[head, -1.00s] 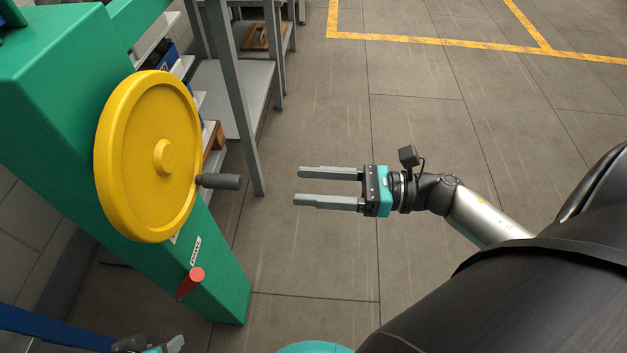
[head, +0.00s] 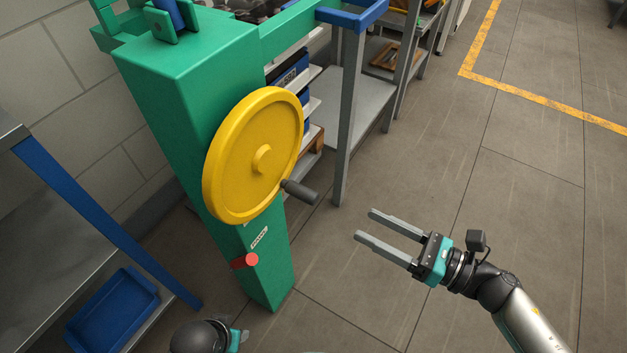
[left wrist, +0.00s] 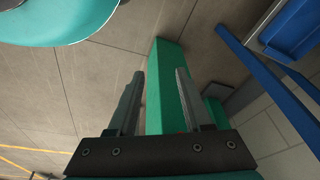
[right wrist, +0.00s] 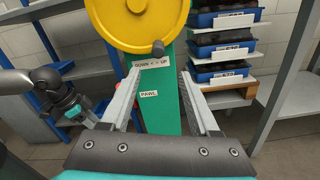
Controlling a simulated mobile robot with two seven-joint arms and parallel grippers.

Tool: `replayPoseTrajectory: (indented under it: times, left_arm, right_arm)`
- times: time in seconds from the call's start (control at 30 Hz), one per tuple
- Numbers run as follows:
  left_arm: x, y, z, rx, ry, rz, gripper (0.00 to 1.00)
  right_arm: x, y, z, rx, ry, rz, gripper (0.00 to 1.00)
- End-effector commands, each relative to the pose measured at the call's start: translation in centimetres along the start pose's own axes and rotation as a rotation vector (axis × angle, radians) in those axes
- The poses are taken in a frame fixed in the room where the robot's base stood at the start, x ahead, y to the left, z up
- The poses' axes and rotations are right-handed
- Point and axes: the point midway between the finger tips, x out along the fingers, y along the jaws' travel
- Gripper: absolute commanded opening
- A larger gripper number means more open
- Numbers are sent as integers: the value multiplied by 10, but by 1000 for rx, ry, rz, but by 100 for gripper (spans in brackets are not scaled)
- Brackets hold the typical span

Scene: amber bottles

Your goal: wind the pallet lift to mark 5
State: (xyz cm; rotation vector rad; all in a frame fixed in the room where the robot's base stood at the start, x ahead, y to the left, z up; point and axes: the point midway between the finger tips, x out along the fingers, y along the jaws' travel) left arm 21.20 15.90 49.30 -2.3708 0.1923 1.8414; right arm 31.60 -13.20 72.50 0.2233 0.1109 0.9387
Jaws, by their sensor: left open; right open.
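A yellow handwheel (head: 240,150) with a dark crank handle (head: 300,191) is mounted on a green column (head: 180,110). Its handle points to the lower right in the head view. A red pawl lever (head: 246,260) sits below, beside a label reading PAWL. In the right wrist view the wheel (right wrist: 135,18) is at the top, above a DOWN/UP label (right wrist: 152,63). My right gripper (head: 364,227) is open and empty, right of the handle and apart from it. My left gripper (left wrist: 155,78) is open and empty, low near the column's foot (left wrist: 165,80). No mark scale is readable.
A steel bench with blue legs (head: 110,220) and a blue tray (head: 112,310) stands left of the column. Grey shelving (head: 350,110) with labelled blue bins (right wrist: 221,54) stands behind it. Open floor (head: 520,220) with yellow lines lies to the right.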

Motion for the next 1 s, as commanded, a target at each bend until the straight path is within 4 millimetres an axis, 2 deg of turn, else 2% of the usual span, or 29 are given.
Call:
replayPoseTrajectory:
  times: [0.13, 0.37, 0.47, 0.8, 1.0]
  left_arm:
    - [11, 0, 16, 2, -28, 0, 50]
    - [16, 1, 20, 2, -34, 1, 50]
    - [14, 2, 18, 1, -32, 2, 50]
    - [5, 2, 8, 0, -20, 3, 50]
    - [0, 2, 0, -1, -7, 3, 50]
  right_arm:
    - [8, 6, 0, 13, 1, -2, 62]
    - [20, 8, -3, 16, 0, 1, 62]
    - [34, 8, -2, 16, -2, 2, 62]
    - [108, 7, -2, 15, -2, 1, 62]
    - [142, 7, -3, 16, 0, 0, 62]
